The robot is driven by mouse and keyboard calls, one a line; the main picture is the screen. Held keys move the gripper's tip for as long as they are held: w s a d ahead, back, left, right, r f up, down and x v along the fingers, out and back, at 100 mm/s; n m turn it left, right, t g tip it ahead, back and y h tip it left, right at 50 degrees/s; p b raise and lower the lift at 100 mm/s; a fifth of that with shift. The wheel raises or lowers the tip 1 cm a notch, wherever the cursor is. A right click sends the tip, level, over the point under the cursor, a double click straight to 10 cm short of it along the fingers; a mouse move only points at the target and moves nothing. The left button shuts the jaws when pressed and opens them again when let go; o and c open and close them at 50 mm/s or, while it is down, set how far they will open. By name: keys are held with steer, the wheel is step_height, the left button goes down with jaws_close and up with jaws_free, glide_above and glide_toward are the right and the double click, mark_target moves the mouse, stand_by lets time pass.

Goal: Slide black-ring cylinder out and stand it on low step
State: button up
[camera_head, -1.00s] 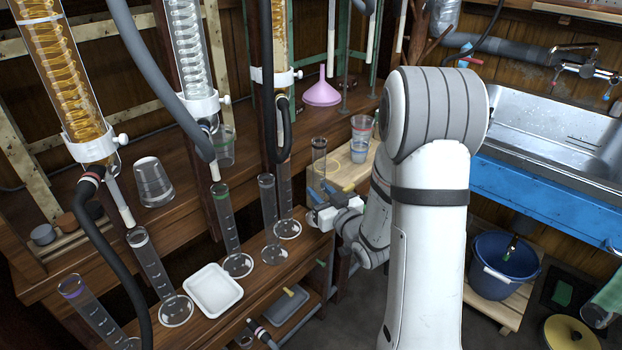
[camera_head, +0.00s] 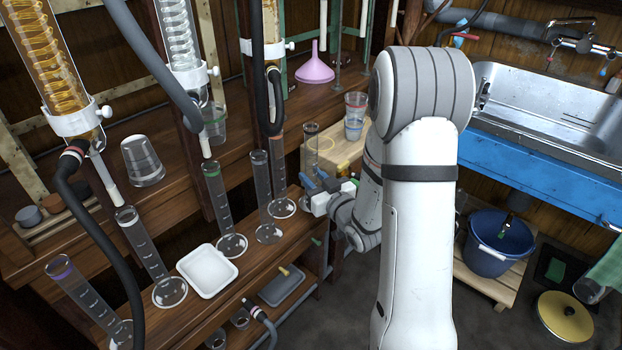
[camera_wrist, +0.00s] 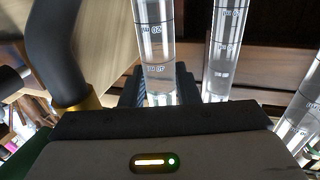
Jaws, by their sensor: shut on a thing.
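A clear graduated cylinder with a dark ring near its top (camera_head: 311,150) is upright at my gripper (camera_head: 318,190), beside the right end of the front wooden step (camera_head: 205,320). In the wrist view a graduated cylinder (camera_wrist: 155,45) stands between the fingers of my gripper (camera_wrist: 158,92), which is shut on it. The front step carries several other cylinders, including a green-ring one (camera_head: 216,195) and an orange-ring one (camera_head: 263,185).
A white tray (camera_head: 207,270) sits among the cylinders, with a purple-ring one (camera_head: 80,290) at left. Dark hoses and condensers hang above. A pink funnel (camera_head: 315,66) and cups (camera_head: 355,115) stand behind. A sink (camera_head: 545,105) and blue bucket (camera_head: 498,245) are at right.

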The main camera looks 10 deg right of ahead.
mark_target(315, 178)
steer(key=shift+f, duration=0.1)
stand_by(0.3)
steer(key=o, duration=1)
steer(key=shift+s, duration=0.1)
steer(key=p+v, duration=0.1)
steer(key=v, duration=0.2)
steer(key=p, duration=0.1)
steer(key=s+p, duration=0.2)
steer(key=p, duration=0.1)
steer(key=shift+d+r, duration=0.3)
steer(key=shift+d, duration=0.05)
steer(key=shift+f+p+v, duration=0.25)
steer(key=shift+p+v, duration=1)
steer(key=shift+p, duration=2.6)
steer(key=shift+o, duration=0.3)
steer(key=shift+f, duration=0.1)
